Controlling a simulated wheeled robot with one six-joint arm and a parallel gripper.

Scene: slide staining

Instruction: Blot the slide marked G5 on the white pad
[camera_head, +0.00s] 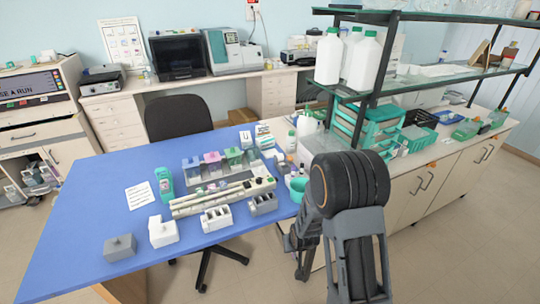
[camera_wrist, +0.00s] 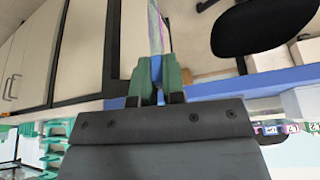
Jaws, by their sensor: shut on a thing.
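My gripper's green fingers (camera_wrist: 155,80) are shut on a thin upright glass slide (camera_wrist: 155,28) in the wrist view. The slide is pale, with a pinkish edge, and its far end runs out of the top of the picture. No G5 mark can be read on it. In the head view my arm stands at the right front of the blue table, and the slide cannot be made out. A white block (camera_head: 163,233) stands near the table's front edge, and a white sheet with print (camera_head: 140,195) lies farther left. I cannot tell which is the white pad.
A rack of staining jars (camera_head: 220,165) with coloured contents stands mid-table (camera_head: 85,215), behind pale rods on a tray. Small slotted holders (camera_head: 216,218), a green bottle (camera_head: 164,184) and a grey block (camera_head: 119,247) stand around it. A shelved bench is at right. The table's left part is clear.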

